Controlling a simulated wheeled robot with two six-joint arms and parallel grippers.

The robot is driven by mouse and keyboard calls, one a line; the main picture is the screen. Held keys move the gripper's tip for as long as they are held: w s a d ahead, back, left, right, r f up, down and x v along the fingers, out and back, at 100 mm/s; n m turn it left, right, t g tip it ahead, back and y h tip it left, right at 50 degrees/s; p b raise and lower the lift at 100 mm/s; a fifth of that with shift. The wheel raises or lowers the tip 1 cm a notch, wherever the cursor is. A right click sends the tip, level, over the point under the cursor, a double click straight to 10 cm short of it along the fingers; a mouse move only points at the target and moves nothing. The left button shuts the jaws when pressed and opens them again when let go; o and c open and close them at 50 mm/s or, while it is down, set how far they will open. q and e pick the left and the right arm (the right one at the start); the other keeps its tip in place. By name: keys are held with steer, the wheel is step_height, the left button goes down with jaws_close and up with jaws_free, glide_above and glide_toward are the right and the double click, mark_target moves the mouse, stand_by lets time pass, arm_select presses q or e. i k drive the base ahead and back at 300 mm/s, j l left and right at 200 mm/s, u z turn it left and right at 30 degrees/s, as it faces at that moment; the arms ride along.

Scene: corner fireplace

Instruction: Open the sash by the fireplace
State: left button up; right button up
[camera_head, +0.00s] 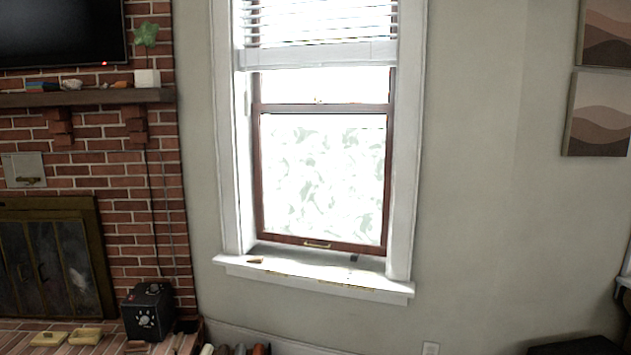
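The sash window stands right of the brick fireplace. Its lower sash (322,180) has a reddish-brown frame and bright panes, and its bottom rail rests down at the sill (315,275). A small brass-coloured handle (317,244) sits at the middle of that bottom rail. The upper sash (322,88) is partly covered by a white blind (320,30). The fireplace (50,255) has dark doors with a brass-coloured frame. Neither of my grippers shows in the view.
Small items lie on the sill, one brownish (255,260) at its left. A black box with a dial (148,310) stands on the hearth, near several rolled or bottle-like things (240,349). The mantel shelf (85,98) juts out at left.

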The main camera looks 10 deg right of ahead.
mark_target(329, 243)
steer(key=i+l, duration=0.3)
steer(key=i, duration=0.2)
steer(key=i+l, duration=0.3)
steer(key=i, duration=0.15)
